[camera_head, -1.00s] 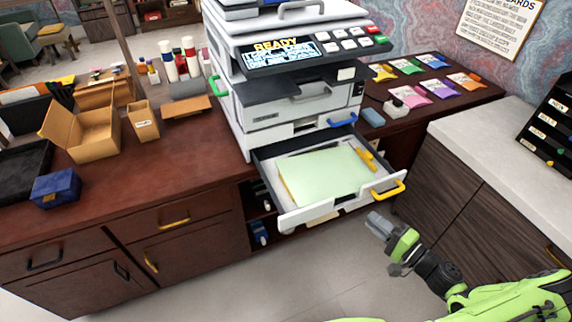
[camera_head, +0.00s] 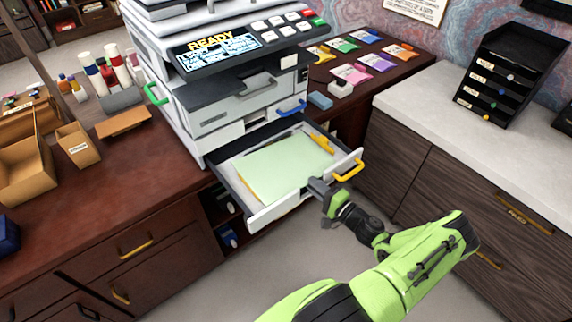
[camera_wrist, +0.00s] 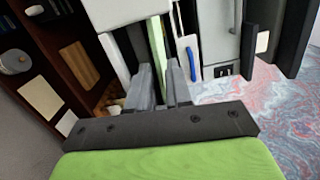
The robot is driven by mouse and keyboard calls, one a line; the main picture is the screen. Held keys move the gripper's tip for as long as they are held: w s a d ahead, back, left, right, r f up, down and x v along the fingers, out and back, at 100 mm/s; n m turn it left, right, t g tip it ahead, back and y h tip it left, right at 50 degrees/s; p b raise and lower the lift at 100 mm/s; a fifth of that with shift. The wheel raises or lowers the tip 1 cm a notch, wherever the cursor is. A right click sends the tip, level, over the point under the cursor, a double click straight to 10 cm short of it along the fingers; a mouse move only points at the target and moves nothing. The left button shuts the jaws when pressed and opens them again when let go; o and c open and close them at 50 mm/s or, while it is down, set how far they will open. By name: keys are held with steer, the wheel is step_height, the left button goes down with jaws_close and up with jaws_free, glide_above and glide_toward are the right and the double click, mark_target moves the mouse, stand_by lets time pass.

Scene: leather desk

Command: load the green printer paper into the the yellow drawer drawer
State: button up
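The green printer paper (camera_head: 285,167) is a pale green stack lying flat inside the pulled-out drawer (camera_head: 262,217) of the printer. The drawer has a white front and a yellow handle (camera_head: 348,168) at its right part. A yellow-orange piece (camera_head: 322,144) lies beside the paper at the right. My gripper (camera_head: 318,186) is close to the drawer's front, just below the yellow handle; contact cannot be told. In the wrist view, the two grey fingers of my gripper (camera_wrist: 161,85) show a narrow gap with nothing held. The paper shows there as a thin green strip (camera_wrist: 157,42) beyond the fingertips.
The printer (camera_head: 215,95) stands above the drawer, with a blue handle (camera_head: 291,107) on another tray. A white-topped cabinet (camera_head: 455,120) is on the right. Wooden boxes (camera_head: 78,146) stand on the left desk. Open floor lies in front of the drawer.

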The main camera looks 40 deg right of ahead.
steer(key=w, duration=0.4)
steer(key=shift+a, duration=0.2)
jaws_close()
